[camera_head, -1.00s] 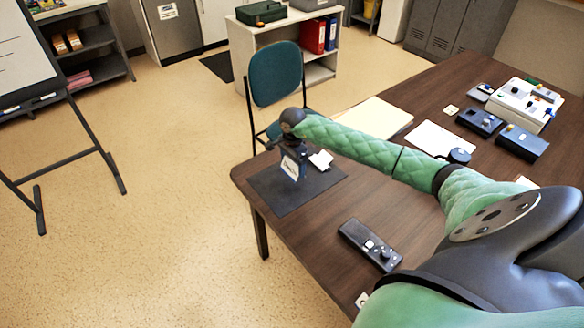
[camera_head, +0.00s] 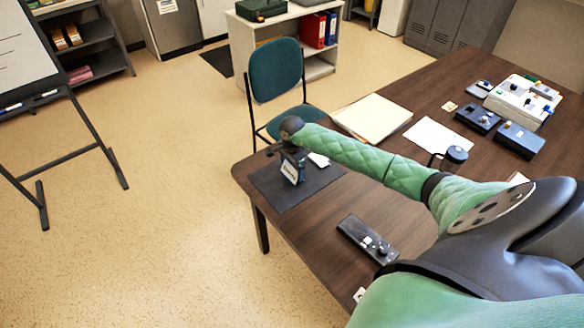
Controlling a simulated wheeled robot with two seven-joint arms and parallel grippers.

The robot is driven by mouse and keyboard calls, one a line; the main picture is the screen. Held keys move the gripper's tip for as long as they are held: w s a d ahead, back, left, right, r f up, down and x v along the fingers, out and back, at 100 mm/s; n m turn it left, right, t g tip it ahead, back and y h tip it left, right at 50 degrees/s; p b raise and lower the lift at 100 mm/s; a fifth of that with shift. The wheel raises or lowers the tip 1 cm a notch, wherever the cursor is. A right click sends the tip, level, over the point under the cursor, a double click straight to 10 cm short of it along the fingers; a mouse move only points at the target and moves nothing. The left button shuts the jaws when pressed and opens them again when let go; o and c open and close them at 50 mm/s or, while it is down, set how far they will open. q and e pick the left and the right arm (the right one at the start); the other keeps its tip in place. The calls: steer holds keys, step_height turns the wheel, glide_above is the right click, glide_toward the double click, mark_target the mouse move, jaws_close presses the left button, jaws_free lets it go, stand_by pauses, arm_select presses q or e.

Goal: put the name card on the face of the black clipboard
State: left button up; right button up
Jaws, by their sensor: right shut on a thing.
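The name card (camera_head: 290,172), small and white with dark print, is in my right gripper (camera_head: 292,160) above the left end of the table. It looks upright and slightly tilted. Under it lies a flat black rectangle, which looks like the black clipboard (camera_head: 318,180). Whether the card's lower edge touches that face I cannot tell. A small white piece (camera_head: 318,159) shows at the rectangle's far edge, partly hidden by my right arm. My right gripper is shut on the card and points down; its fingers are small and dark here. My left gripper is not in view.
The brown table (camera_head: 300,235) also holds a dark control box (camera_head: 368,239), a cream folder (camera_head: 372,117), a white sheet (camera_head: 438,138) and several devices at the right. A teal chair (camera_head: 276,72) stands behind the table's left end. Open floor lies to the left.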

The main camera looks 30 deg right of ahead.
mark_target(292, 168)
steer(key=shift+f, duration=0.1)
steer(key=o, duration=0.8)
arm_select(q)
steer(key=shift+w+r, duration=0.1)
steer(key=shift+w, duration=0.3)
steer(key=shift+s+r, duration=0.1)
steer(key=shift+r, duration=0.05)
arm_select(e)
steer(key=shift+r+b, duration=0.3)
steer(key=shift+r, duration=0.4)
step_height(292, 168, up, 4)
steer(key=shift+f+b, duration=0.1)
steer(key=shift+b, duration=0.75)
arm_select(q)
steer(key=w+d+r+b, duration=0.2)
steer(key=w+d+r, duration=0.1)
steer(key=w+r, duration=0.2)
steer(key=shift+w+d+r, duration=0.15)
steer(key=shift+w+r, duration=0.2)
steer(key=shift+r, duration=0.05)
arm_select(e)
step_height(292, 168, up, 7)
steer(key=shift+a, duration=0.1)
